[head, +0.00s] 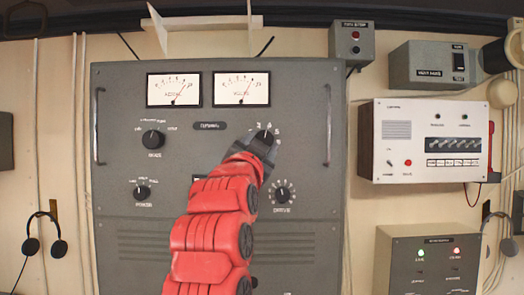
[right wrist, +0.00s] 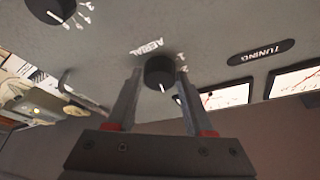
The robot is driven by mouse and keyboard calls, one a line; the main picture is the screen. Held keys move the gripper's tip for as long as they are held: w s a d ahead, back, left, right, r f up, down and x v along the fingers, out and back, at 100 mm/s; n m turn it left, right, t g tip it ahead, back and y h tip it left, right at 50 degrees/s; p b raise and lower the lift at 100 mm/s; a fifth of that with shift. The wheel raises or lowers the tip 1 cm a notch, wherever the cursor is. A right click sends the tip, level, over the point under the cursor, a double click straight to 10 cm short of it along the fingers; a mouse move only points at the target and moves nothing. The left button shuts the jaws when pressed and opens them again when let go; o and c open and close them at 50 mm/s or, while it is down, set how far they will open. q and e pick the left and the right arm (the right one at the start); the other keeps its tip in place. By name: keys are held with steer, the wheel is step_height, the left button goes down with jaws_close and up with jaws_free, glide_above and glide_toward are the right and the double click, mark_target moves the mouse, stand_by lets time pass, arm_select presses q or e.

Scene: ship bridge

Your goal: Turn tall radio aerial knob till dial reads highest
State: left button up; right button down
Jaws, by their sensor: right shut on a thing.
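The tall grey radio (head: 130,215) stands against the wall, facing me. Its aerial knob (head: 265,135) is a dark round knob at the upper right of the panel, with numbers around it. My right gripper (head: 257,149) reaches up to it and partly covers it. In the right wrist view the two fingers (right wrist: 158,78) are on either side of the black aerial knob (right wrist: 159,72), below the AERIAL label, shut on it. The left dial (head: 173,89) and right dial (head: 241,88) both have needles leaning right of centre. My left gripper is out of view.
Other knobs are at the left (head: 153,139), lower left (head: 141,192) and lower right (head: 282,194) of the panel. Metal handles (head: 328,120) stand out at its sides. A white unit (head: 425,140) and grey boxes are on the right; headphones (head: 45,237) hang left.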

steer(key=shift+r+m, duration=0.1)
steer(key=shift+m, duration=0.6)
steer(key=shift+g+h, duration=0.3)
steer(key=shift+c, duration=1.4)
jaws_free()
steer(key=shift+a, duration=0.1)
steer(key=b+v, duration=0.6)
steer(key=v, duration=1.1)
steer(key=shift+s, duration=0.2)
